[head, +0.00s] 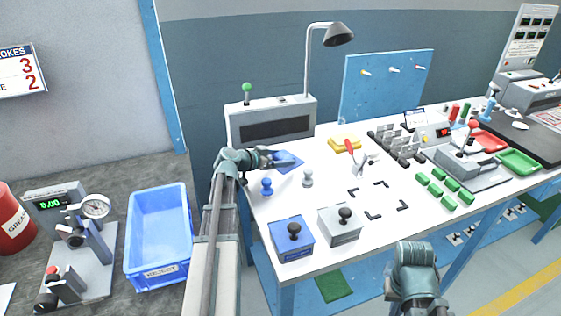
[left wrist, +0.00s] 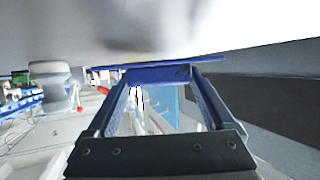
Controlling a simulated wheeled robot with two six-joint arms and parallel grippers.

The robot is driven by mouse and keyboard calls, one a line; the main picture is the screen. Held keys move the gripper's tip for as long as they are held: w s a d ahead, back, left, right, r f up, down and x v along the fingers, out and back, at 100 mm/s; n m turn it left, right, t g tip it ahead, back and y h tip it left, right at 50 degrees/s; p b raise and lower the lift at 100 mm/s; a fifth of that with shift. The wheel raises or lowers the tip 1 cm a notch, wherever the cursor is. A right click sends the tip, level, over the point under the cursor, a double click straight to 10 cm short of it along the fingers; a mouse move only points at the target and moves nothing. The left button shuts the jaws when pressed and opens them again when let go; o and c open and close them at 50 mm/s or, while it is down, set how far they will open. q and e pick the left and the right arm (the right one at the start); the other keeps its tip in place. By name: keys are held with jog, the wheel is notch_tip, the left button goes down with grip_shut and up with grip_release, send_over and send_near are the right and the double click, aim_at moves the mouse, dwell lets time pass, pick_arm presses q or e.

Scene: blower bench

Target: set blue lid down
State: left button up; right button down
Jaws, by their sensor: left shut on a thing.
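My left gripper (head: 272,159) is shut on the blue lid (head: 289,161), a flat blue plate, at the left rear of the white bench, near the grey machine. The left wrist view shows the blue lid (left wrist: 160,73) between the two fingertips, almost edge-on. Whether the lid touches the bench top is unclear. A blue box with a black knob (head: 292,237) stands at the front left of the bench, with a grey box with a black knob (head: 340,225) to its right. My right arm shows at the bottom, but its gripper cannot be made out.
A blue knob-shaped piece (head: 266,187) and a grey one (head: 307,179) stand close in front of the lid. The grey machine (head: 271,125) is behind it. Black corner marks (head: 380,200) frame clear bench to the right. A blue bin (head: 158,237) is left of the bench.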

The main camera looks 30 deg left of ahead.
pick_arm(q)
jog(key=shift+f, duration=0.1)
jog(key=shift+f+b, duration=0.15)
jog(key=shift+b, duration=0.15)
jog(key=shift+s+d+f+b, duration=0.15)
jog(key=shift+s+d+b, duration=0.15)
jog(key=shift+b, duration=0.15)
jog(key=o, duration=1)
jog(key=shift+o, duration=0.7)
jog(key=shift+s+d+f, duration=0.1)
jog(key=shift+s, duration=0.05)
jog(key=shift+r+p, duration=0.35)
jog(key=shift+p, duration=0.05)
jog(key=shift+r+p, duration=0.2)
jog(key=shift+p, duration=0.25)
jog(key=p+v, duration=0.1)
jog(key=v, duration=0.2)
jog(key=p+v, duration=0.1)
jog(key=v, duration=0.3)
jog(key=p+v, duration=0.2)
jog(key=v, duration=0.1)
jog(key=shift+s+a+r, duration=0.15)
jog(key=shift+a+r, duration=0.15)
jog(key=shift+a, duration=0.2)
jog(key=shift+s+a, duration=0.15)
jog(key=shift+s, duration=0.15)
